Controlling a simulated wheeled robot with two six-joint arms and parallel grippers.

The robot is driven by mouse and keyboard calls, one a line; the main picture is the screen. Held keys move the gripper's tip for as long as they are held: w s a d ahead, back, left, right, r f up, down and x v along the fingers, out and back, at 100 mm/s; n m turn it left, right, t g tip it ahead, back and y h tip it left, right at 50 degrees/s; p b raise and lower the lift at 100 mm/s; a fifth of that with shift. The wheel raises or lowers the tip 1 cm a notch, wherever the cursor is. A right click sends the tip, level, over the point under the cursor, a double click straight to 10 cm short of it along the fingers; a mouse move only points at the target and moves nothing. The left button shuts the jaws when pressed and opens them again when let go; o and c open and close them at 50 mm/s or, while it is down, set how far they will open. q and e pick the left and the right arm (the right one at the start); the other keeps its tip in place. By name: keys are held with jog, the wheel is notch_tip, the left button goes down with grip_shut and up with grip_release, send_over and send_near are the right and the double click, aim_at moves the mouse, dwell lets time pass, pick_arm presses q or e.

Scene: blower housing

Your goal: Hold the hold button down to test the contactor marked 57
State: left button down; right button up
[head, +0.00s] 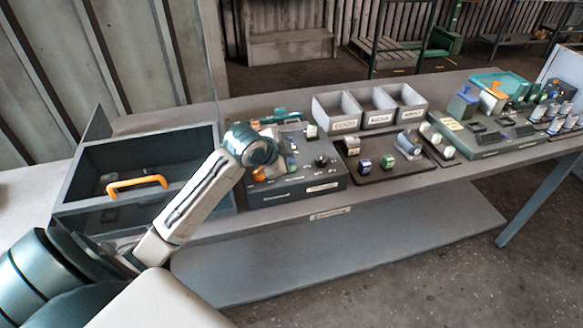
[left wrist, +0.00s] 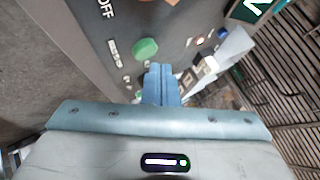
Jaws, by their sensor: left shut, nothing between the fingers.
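My left gripper (left wrist: 160,72) is shut and empty, its blue fingertips together over the dark control panel (left wrist: 165,25). A round green button (left wrist: 145,48) lies just beyond the fingertips, slightly left in the left wrist view; I cannot tell whether they touch the panel. An OFF marking (left wrist: 104,10) is near it. I cannot tell which control is the hold button, and no 57 is legible. In the head view the control box (head: 325,183) stands on the bench, partly hidden by my left arm, whose fingertips are not clear there. My right gripper is not in view.
A dark open bin with an orange handle (head: 137,183) is left of the control box. Three grey bins (head: 377,118) stand behind, and a dark tray (head: 385,178) with small parts lies to the right. More equipment fills the bench's right end.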

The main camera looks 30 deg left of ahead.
pick_arm(q)
jog(key=shift+f, duration=0.3)
jog(key=shift+f, duration=0.1)
jog(key=shift+f, duration=0.35)
dwell(0.5)
dwell(0.7)
dwell(1.2)
jog(key=shift+r+p, duration=0.85)
jog(key=shift+p, duration=0.25)
